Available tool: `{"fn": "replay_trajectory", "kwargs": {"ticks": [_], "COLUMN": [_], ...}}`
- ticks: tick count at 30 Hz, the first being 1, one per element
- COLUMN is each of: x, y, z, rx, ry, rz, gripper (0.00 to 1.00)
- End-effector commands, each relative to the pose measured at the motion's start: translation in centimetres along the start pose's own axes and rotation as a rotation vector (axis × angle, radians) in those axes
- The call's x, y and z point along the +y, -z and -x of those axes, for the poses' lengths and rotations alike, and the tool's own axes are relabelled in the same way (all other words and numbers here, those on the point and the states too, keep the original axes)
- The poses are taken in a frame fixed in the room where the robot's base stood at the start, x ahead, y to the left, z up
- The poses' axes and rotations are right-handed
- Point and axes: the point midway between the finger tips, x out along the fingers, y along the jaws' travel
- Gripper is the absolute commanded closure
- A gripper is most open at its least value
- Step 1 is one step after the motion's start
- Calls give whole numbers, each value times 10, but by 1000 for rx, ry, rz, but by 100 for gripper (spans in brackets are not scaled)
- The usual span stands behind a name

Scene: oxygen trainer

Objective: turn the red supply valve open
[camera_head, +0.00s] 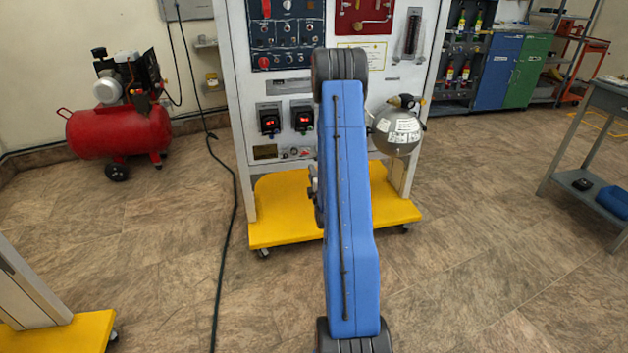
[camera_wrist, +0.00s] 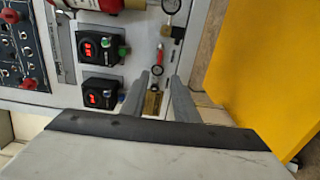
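In the wrist view, a small red handle (camera_wrist: 158,68), which appears to be the supply valve, sits on the white panel just beyond my fingertips. Its exact angle is too small to read. My gripper (camera_wrist: 159,78) is open, with the two grey fingers apart and the handle showing in line with the gap between them. I cannot tell how far the tips are from it. A brass-coloured part (camera_wrist: 153,102) shows between the fingers. In the head view, my blue arm hides the gripper and the valve.
A round gauge (camera_wrist: 172,6) and two black units with red displays (camera_wrist: 101,48) are close to the handle. The trainer panel stands on a yellow base (camera_head: 275,222). A grey tank (camera_head: 397,132) hangs at its right. A red compressor (camera_head: 115,130) is at left.

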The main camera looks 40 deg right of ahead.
Motion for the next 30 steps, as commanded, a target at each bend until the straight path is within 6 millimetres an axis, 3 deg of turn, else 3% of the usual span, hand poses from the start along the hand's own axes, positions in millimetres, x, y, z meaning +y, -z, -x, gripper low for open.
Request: {"fn": "replay_trajectory", "kwargs": {"ticks": [3,9,30], "x": [-1,0,3], "y": [0,0,3], "z": [17,31,32], "rx": [0,1,4], "ry": [2,1,4], "rz": [0,0,-7], "gripper": [73,73,73]}}
